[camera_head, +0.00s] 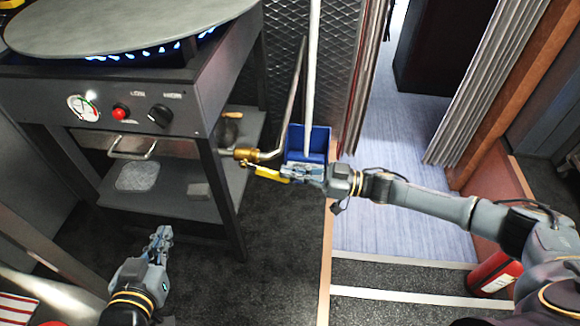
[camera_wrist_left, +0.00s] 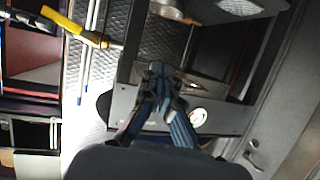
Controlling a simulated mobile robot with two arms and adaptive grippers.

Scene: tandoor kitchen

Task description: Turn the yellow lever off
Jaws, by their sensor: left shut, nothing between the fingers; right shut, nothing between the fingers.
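The yellow lever (camera_head: 272,174) sits on a brass gas valve (camera_head: 246,154) beside the stove's front right leg. It points right, roughly along the pipe. My right gripper (camera_head: 288,172) is shut and empty at the lever's free end; whether it touches is unclear. My left gripper (camera_head: 163,234) is shut and empty, low in front of the stove and well left of the lever. In the left wrist view, the left gripper (camera_wrist_left: 155,72) shows its fingers together, and the yellow lever (camera_wrist_left: 72,26) is at the upper left, apart from them.
Blue flames (camera_head: 140,54) burn under the large round griddle (camera_head: 130,22). A blue dustpan (camera_head: 318,142) with a long white handle stands behind the lever. A red extinguisher (camera_head: 494,272) is at the lower right, by the steps. The dark floor before the stove is clear.

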